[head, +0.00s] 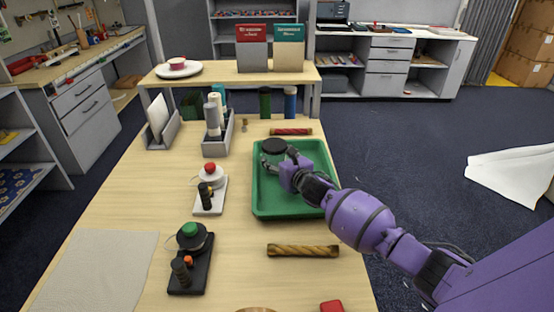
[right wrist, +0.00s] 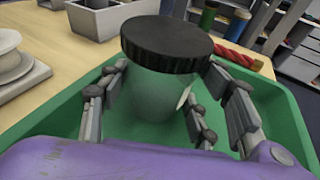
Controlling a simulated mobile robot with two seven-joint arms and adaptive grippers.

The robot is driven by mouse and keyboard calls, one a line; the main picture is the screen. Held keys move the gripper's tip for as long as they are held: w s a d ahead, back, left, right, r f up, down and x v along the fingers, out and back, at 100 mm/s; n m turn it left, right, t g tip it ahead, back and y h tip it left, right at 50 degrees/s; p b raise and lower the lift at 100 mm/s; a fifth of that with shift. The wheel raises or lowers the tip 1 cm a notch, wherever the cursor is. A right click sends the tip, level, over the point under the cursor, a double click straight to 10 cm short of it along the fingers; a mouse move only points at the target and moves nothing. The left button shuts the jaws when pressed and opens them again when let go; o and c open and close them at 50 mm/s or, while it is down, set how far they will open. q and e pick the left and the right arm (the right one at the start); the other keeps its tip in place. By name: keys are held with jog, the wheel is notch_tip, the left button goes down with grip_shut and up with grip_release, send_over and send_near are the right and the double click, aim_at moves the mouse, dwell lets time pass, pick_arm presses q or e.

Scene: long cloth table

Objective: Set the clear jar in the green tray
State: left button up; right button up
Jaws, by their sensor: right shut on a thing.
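The clear jar (head: 273,158) has a black lid and is in the upper left part of the green tray (head: 290,206), within its walls. In the right wrist view the jar (right wrist: 152,97) is upright between the fingers of my right gripper (right wrist: 150,112). My right gripper (head: 284,164) is shut on the jar in the head view too. I cannot tell whether the jar's base touches the tray floor, as the fingers and palm hide it. The green tray also shows around the jar in the right wrist view (right wrist: 52,122). My left gripper is not in view.
A red twisted rope piece (head: 291,131) lies behind the tray and a brown one (head: 303,251) in front. A white stand with a red knob (head: 210,190) is left of the tray. A grey bin (head: 217,143) stands behind left.

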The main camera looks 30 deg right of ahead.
jog(key=o, duration=1.4)
jog(key=shift+f, duration=0.15)
jog(key=shift+r, duration=0.25)
jog(key=p+v, duration=0.1)
jog(key=v, duration=1.1)
